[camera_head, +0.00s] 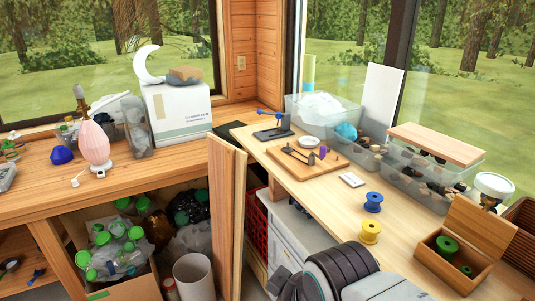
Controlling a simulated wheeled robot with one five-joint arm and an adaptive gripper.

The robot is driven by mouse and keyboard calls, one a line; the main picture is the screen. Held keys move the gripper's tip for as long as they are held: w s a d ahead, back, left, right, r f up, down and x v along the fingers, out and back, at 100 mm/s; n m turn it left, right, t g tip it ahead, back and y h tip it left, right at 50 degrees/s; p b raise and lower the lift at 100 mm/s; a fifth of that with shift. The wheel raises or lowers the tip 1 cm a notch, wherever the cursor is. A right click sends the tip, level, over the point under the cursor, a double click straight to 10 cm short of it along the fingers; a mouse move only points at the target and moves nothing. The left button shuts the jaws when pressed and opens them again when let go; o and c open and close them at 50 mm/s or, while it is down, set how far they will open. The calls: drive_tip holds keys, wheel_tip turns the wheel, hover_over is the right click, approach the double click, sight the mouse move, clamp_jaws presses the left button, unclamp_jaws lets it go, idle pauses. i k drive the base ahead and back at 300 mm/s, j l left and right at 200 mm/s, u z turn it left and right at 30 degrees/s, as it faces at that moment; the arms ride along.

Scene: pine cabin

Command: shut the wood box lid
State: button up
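The wood box (461,282) stands at the right end of the light wood worktop. Its lid (480,228) is open, raised and leaning back at the far side of the box. Inside the box are a larger green spool (447,245) and a smaller green piece (466,270). Dark grey and white parts of my own arm and body show at the bottom middle, left of the box and apart from it. I cannot make out any gripper fingertips in this view.
A yellow spool (370,232) and a blue spool (373,203) stand left of the box. Behind it are a white-topped jar (493,187) and a clear bin (430,190) with a wooden lid. A brown basket (522,240) is close on the right.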

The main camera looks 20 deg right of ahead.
sight(489, 232)
drive_tip(key=z, duration=1.65)
